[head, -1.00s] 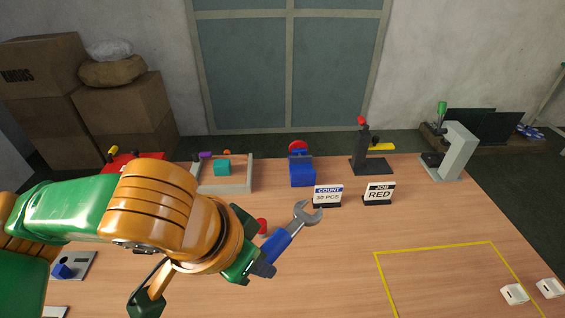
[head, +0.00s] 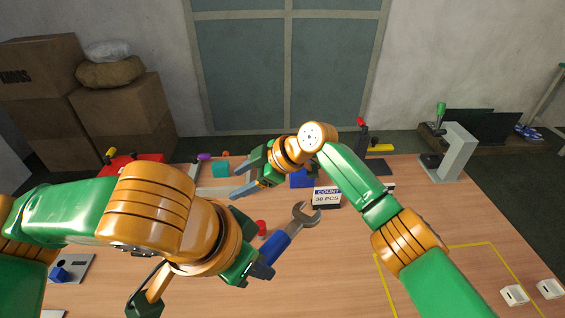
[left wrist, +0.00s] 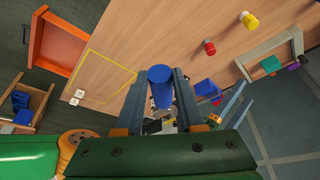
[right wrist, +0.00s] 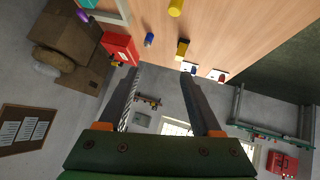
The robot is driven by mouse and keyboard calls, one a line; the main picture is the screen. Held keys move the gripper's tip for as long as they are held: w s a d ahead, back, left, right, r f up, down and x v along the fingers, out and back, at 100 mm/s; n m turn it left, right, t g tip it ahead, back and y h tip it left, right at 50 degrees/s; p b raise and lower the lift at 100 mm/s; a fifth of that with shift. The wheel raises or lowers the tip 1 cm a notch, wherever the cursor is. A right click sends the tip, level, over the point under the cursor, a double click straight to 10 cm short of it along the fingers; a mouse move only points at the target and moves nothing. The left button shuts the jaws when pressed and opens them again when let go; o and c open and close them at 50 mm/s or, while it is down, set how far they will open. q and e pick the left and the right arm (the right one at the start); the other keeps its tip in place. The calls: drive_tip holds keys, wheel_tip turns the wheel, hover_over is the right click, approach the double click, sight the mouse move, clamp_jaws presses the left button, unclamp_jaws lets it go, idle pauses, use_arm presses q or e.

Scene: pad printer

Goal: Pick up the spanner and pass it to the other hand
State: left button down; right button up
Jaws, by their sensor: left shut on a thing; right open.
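The spanner (head: 283,236) has a blue handle and a grey open-ended head. My left gripper (head: 262,268) is shut on its blue handle and holds it up, with the grey head pointing up and right in the head view.
A count sign (head: 327,197) stands behind the spanner head. A red knob-like piece (head: 262,228) stands near the left gripper. A blue block (head: 301,180) and a teal block (head: 221,169) are farther back. The yellow-outlined area (head: 440,253) at right is partly covered by my right arm.

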use_arm(q)
drive_tip(key=shift+s, duration=0.1)
use_arm(e)
drive_tip(key=s+r+n+g+h, duration=0.2)
drive_tip(key=s+r+n+h, duration=0.2)
drive_tip(key=s+r+n, duration=0.35)
use_arm(q)
drive_tip(key=shift+s, duration=0.15)
use_arm(e)
drive_tip(key=n+g+h, duration=0.1)
drive_tip(key=n+h, duration=0.2)
drive_tip(key=h, duration=0.2)
approach(285, 235)
use_arm(q)
drive_tip(key=shift+d, duration=0.1)
use_arm(e)
drive_tip(key=f, duration=0.2)
drive_tip(key=w+f, duration=0.1)
drive_tip(key=f, duration=0.2)
drive_tip(key=w+f, duration=0.1)
drive_tip(key=f, duration=0.2)
drive_tip(key=shift+w+d+f, duration=0.1)
drive_tip(key=shift+d+f, duration=0.05)
drive_tip(key=shift+f, duration=0.75)
clamp_jaws()
use_arm(q)
drive_tip(key=shift+c, duration=2)
unclamp_jaws()
drive_tip(key=shift+r, duration=0.1)
